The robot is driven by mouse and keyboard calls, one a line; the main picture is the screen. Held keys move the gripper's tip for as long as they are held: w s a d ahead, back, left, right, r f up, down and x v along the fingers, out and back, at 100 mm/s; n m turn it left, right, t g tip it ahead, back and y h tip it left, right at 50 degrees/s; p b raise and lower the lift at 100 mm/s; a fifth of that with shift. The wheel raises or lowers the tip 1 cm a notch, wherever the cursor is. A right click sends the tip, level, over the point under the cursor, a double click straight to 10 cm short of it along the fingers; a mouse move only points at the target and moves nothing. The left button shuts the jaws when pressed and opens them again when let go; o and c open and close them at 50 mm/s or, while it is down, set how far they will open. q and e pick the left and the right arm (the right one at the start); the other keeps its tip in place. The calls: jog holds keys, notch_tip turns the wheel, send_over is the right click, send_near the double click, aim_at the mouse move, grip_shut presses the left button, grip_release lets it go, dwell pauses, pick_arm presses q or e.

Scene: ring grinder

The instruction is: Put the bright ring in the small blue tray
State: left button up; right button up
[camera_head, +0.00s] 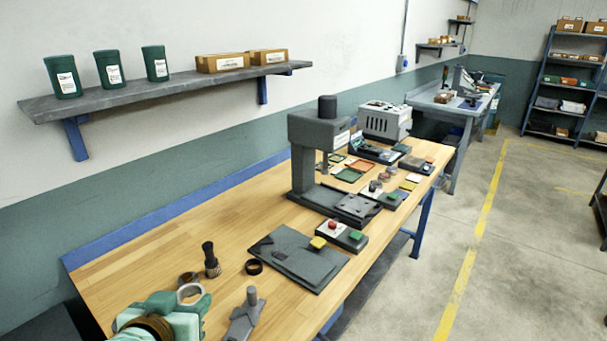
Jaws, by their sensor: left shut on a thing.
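My left gripper (191,302), with teal fingers, is low at the left front of the wooden workbench (185,240). It is shut on the bright ring (190,290), a pale silvery band that shows at its fingertips. A darker brownish ring (187,278) lies just behind the bright one. A black ring (254,267) lies apart to the right. I cannot clearly make out the small blue tray; several small trays and boxes sit far along the bench, too small to tell. My right gripper is not in view.
A dark knobbed tool (211,262) stands close behind the gripper. A grey fixture (244,316) is to its right. A dark plate (290,258), a button box (340,235) and a tall grey press (315,150) stand further along. Bare wood is free at the back left.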

pick_arm(q)
jog(key=shift+a+r, duration=0.3)
jog(key=shift+r, duration=0.1)
jog(key=shift+w+b, duration=0.1)
jog(key=shift+b, duration=0.3)
jog(key=shift+r+p, duration=0.25)
jog(key=shift+p, duration=0.15)
jog(key=s+d+f+m+g+h+p, duration=0.2)
jog(key=d+f+m+h, duration=0.5)
jog(key=d, duration=0.5)
jog(key=shift+d+f+g+p, duration=0.35)
jog(key=shift+f+p, duration=0.25)
jog(key=shift+f, duration=0.25)
jog(key=shift+a, duration=0.1)
